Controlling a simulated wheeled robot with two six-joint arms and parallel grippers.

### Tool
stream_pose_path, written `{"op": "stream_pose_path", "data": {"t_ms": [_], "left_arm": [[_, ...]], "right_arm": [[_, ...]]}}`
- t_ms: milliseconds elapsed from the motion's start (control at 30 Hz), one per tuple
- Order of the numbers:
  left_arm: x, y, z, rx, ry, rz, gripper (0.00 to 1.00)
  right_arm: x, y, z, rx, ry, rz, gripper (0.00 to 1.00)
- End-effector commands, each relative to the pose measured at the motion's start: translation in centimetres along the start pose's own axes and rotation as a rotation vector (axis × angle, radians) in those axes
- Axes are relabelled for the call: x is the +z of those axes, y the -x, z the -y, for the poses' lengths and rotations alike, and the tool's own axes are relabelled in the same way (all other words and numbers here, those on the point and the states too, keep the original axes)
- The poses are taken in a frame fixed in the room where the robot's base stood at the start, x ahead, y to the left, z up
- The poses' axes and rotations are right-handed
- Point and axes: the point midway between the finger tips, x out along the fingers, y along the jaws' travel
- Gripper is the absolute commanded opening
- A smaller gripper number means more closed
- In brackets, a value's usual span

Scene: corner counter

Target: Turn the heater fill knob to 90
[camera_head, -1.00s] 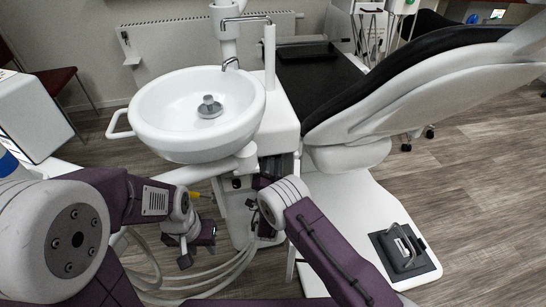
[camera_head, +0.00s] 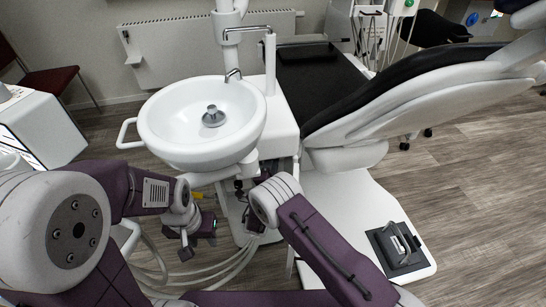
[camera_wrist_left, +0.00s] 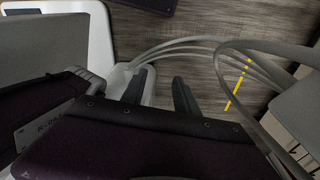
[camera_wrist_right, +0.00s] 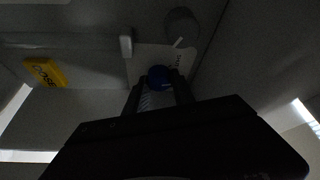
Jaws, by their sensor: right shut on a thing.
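My right gripper is hidden in the head view, under the basin unit.
A white basin (camera_head: 165,125) overhangs the space where my right arm reaches. A yellow tag reading CLOSE (camera_wrist_right: 45,72) is at the left of the right wrist view. Grey hoses (camera_wrist_left: 200,47) loop near my left gripper. A foot pedal (camera_head: 398,247) stands right.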

Motion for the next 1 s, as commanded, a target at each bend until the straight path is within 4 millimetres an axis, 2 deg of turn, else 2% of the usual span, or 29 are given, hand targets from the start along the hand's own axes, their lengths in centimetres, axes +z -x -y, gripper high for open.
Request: {"op": "stream_pose_path", "data": {"t_ms": [567, 600, 667, 1000], "left_arm": [[-0.03, 0.28, -0.01, 0.0, 0.0, 0.0, 0.36], [-0.03, 0.28, -0.01, 0.0, 0.0, 0.0, 0.36], [-0.03, 0.28, -0.01, 0.0, 0.0, 0.0, 0.36], [-0.05, 0.53, -0.01, 0.0, 0.0, 0.0, 0.36]], "right_arm": [[0.04, 0.06, -0.14, 0.018, -0.03, 0.003, 0.0], [0.04, 0.06, -0.14, 0.018, -0.03, 0.003, 0.38], [0.04, 0.05, -0.12, 0.017, -0.03, 0.003, 0.52], [0.06, 0.43, 0.07, 0.016, -0.031, 0.004, 0.52]]}}
